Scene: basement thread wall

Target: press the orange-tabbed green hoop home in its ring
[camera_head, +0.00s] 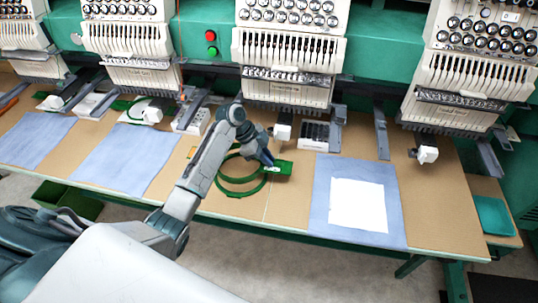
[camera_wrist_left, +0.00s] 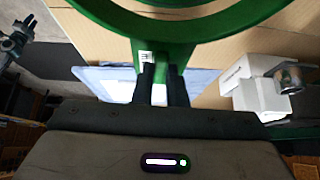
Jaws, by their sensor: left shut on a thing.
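My left gripper (camera_head: 270,163) is shut on the handle of a green hoop (camera_head: 241,194) near the middle of the table. In the left wrist view the fingers (camera_wrist_left: 162,82) close on the green handle (camera_wrist_left: 165,60), which bears a small white label, and the hoop's curved band (camera_wrist_left: 180,32) shows beyond. In the head view the green rounds overlap, partly behind my left arm, so I cannot tell whether hoop and ring are seated together. My right gripper is not in view.
A blue cloth with a white square (camera_head: 358,205) lies right of the hoop, and other blue cloths (camera_head: 125,160) lie left. Embroidery heads (camera_head: 290,52) overhang the table's back. A dark compartmented tray (camera_head: 316,136) stands behind. A green bin (camera_head: 68,201) is at lower left.

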